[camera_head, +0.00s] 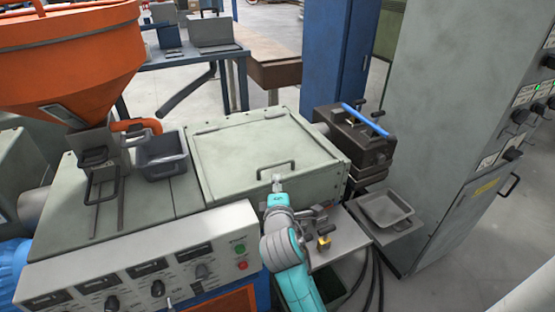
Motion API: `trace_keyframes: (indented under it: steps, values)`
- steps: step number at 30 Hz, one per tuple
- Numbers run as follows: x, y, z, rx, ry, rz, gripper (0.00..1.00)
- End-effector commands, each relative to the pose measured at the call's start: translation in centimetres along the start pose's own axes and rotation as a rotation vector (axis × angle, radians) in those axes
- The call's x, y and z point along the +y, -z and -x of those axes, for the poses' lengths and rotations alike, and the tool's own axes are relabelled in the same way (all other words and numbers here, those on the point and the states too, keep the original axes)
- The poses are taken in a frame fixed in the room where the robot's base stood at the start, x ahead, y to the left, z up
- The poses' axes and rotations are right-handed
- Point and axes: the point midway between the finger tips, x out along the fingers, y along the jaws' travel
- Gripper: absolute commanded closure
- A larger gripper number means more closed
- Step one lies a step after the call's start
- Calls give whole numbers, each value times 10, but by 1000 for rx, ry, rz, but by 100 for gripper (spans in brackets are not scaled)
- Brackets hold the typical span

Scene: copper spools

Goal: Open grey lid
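The grey-green lid (235,145) lies flat and closed on top of the machine, in the middle of the head view. Its dark bar handle (276,165) is at the front edge of the lid. My teal and white arm reaches up from the bottom of the view. The end of my arm, with my gripper (277,183), is just in front of the handle and overlaps the lid's front edge in the picture. The fingers are too small and partly hidden, so I cannot tell whether they are open or touch the handle.
An orange hopper (70,55) and a grey bin (162,157) stand left of the lid. The control panel (150,262) is front left. A dark block with a blue bar (363,118), a grey tray (386,209) and a tall cabinet (450,110) are right.

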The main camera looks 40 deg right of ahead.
Motion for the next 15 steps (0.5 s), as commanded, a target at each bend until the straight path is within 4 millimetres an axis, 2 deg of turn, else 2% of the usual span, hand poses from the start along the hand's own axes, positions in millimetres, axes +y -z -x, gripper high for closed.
trace_keyframes:
  steps: [3,8,15]
  values:
    - [8,-2,-6,-16,-1,14,61]
    - [9,-3,-18,-20,-1,18,61]
    - [9,-4,-58,-21,-1,16,61]
